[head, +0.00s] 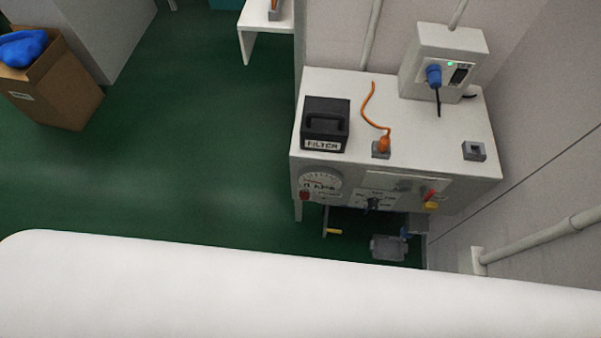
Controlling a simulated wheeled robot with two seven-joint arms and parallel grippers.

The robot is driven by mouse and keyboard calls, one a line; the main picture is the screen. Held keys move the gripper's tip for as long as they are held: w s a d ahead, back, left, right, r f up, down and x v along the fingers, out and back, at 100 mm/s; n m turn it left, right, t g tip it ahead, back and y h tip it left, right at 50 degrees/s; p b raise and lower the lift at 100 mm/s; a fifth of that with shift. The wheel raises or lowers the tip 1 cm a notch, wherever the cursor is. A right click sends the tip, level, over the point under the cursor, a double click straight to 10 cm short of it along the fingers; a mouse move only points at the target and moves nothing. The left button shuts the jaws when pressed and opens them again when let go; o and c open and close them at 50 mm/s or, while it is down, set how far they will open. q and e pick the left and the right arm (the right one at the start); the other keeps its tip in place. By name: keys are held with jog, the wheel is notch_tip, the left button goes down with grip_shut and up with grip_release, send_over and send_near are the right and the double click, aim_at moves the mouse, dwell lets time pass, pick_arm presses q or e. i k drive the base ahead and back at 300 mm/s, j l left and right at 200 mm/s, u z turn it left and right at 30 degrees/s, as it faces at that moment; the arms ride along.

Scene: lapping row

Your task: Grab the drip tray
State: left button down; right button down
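I cannot make out a drip tray for certain. A small grey object (388,248) sits low beneath the front of the white bench (440,150), partly in shadow. I cannot tell whether it is the tray. A large white rounded shape fills the bottom of the head view and hides the floor in front of the bench. Neither of my grippers is in view.
On the bench are a black box labelled FILTER (325,124), an orange-corded plug (384,143) and a grey socket box (443,62). A yellow-handled crank (333,231) hangs below its front. A cardboard box (55,85) stands left. Green floor between is clear.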

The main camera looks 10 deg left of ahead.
aim_at(381, 249)
jog(key=k+z, duration=0.5)
jog(key=z, duration=0.2)
jog(key=k+z, duration=0.3)
jog(key=i+l, duration=0.05)
